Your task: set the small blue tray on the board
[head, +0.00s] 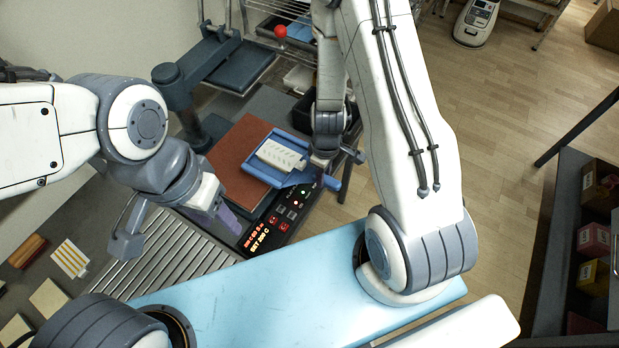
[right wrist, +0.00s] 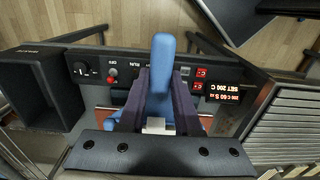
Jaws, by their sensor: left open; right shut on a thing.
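The small blue tray (head: 250,166) is at the middle of the head view, with a pale patterned slab (head: 281,155) lying on it. It overlaps the right part of the reddish-brown board (head: 232,150); I cannot tell whether it touches the board. My right gripper (head: 325,167) is shut on the tray's blue handle. In the right wrist view the handle (right wrist: 162,60) stands between the dark fingers (right wrist: 158,108), and the tray's body is mostly hidden. My left gripper (head: 176,226) is open and empty, to the lower left of the board.
A control panel (head: 277,222) with lit red digits lies in front of the board. A grey press post (head: 183,100) stands behind its left side. A ribbed grey rack (head: 165,250) is to the lower left. A dark open bin (right wrist: 35,95) shows left in the right wrist view.

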